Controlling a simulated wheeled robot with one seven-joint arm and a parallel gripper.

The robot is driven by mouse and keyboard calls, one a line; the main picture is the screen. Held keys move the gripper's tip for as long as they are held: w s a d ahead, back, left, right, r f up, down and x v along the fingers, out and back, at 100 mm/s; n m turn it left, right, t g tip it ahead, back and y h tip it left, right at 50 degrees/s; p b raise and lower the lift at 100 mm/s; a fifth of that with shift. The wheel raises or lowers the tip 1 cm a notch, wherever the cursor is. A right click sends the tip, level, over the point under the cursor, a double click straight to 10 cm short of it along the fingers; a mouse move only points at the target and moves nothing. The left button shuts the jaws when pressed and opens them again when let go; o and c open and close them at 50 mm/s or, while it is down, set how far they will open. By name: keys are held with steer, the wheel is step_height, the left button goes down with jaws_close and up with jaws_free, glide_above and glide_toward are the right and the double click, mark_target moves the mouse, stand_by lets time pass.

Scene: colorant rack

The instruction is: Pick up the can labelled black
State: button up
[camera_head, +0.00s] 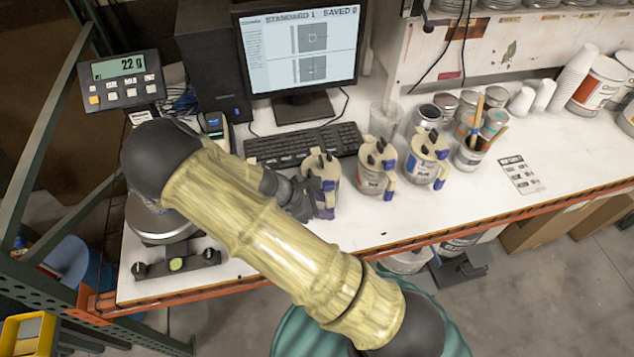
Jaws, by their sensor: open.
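Three lidded cans with cream and dark-blue handles stand in a row on the white bench. The leftmost can (323,162) is partly hidden behind my gripper, and its label does not show. The middle can (375,167) has a small label that I cannot read surely. The right can (424,158) has a label that seems to read blue. No label reading black can be made out. My dark gripper (318,200) is open at the leftmost can, in front of it and to its left. I cannot tell whether the fingers touch it or lie around it.
A keyboard (303,143) and monitor (298,50) are behind the cans. A scale (160,222) stands at left, partly behind my arm. A clear cup (385,118) and a tin with brushes (472,150) stand close by. The bench's right front is mostly clear around a paper card (523,174).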

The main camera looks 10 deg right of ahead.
jaws_close()
steer(key=shift+r, duration=0.1)
stand_by(1.3)
